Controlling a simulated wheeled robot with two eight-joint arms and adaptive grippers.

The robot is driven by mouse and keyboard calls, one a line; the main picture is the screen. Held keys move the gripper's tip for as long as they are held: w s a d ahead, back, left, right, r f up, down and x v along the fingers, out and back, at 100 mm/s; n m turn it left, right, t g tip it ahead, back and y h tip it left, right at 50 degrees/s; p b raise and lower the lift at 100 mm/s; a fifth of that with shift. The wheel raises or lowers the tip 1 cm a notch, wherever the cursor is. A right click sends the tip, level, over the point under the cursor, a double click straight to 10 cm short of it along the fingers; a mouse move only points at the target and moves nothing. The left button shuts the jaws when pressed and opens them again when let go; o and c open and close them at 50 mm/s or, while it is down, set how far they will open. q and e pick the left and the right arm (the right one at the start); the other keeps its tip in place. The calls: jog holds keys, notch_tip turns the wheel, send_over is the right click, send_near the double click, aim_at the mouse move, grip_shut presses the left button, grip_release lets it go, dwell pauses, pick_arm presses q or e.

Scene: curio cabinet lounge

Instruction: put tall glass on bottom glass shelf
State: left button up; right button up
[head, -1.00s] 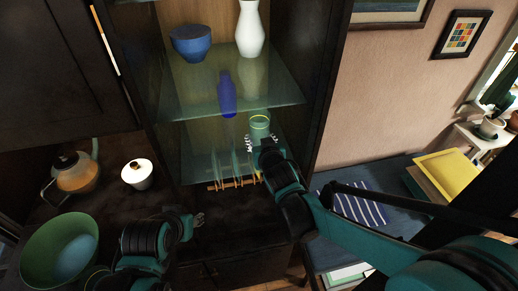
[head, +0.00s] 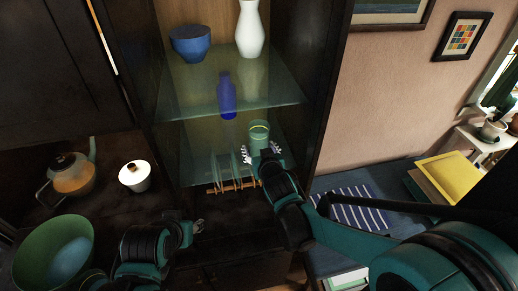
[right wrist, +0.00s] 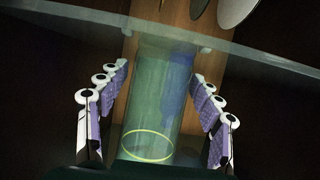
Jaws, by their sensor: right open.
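The tall glass (head: 259,135) is a clear green tumbler with a yellow ring, upright at the right front of the bottom glass shelf (head: 200,170) in the head view. My right gripper (head: 262,153) is open around its near side. In the right wrist view the glass (right wrist: 155,100) lies between the spread fingers of the gripper (right wrist: 157,125), with a gap on each side. The contact between its base and the shelf is hidden. My left gripper (head: 197,227) is low in front of the cabinet, apart from the glass; its jaw opening is too small to judge.
A teapot (head: 72,178), white lidded pot (head: 135,176) and green bowl (head: 40,255) stand left.

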jog(key=shift+r, duration=0.25)
jog(key=p+v, duration=0.3)
jog(key=v, duration=0.9)
jog(key=shift+p, duration=0.35)
